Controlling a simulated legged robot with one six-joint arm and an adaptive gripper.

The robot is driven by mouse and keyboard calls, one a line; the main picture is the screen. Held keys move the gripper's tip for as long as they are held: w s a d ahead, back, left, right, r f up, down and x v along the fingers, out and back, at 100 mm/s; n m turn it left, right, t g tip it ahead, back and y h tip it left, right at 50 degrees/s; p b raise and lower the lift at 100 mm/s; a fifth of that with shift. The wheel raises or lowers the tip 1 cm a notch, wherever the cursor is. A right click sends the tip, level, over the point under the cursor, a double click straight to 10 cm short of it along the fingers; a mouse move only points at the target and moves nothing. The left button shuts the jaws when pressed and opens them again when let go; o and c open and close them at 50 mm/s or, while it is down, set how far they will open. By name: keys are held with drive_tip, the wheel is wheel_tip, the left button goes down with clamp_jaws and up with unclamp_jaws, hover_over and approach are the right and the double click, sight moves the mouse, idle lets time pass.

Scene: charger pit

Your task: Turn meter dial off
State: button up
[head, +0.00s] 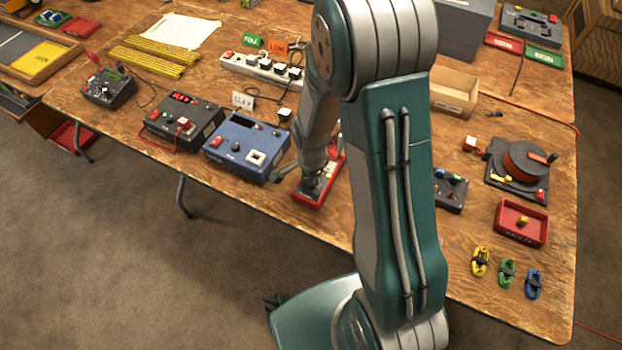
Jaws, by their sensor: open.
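A red-cased handheld device (333,167), which looks like the meter, lies on the wooden table near its front edge, right of the blue box. My gripper (306,187) is over the front part of this device, pointing down, and is open. The gripper and forearm cover much of the device's face, so the dial and its setting are hidden. I cannot tell whether the fingers touch the dial.
A blue box (237,147) and a black box with a red display (183,124) stand left of my gripper. A white power strip (262,71) lies behind. A red tray (521,222) and coiled leads (507,271) lie right. My upper arm blocks the table's middle.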

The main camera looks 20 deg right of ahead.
clamp_jaws()
drive_tip(key=shift+n, duration=0.3)
drive_tip(key=n, duration=0.5)
drive_tip(key=shift+n, duration=0.3)
drive_tip(key=n, duration=1.2)
drive_tip(key=shift+n, duration=0.3)
drive_tip(key=n, duration=0.5)
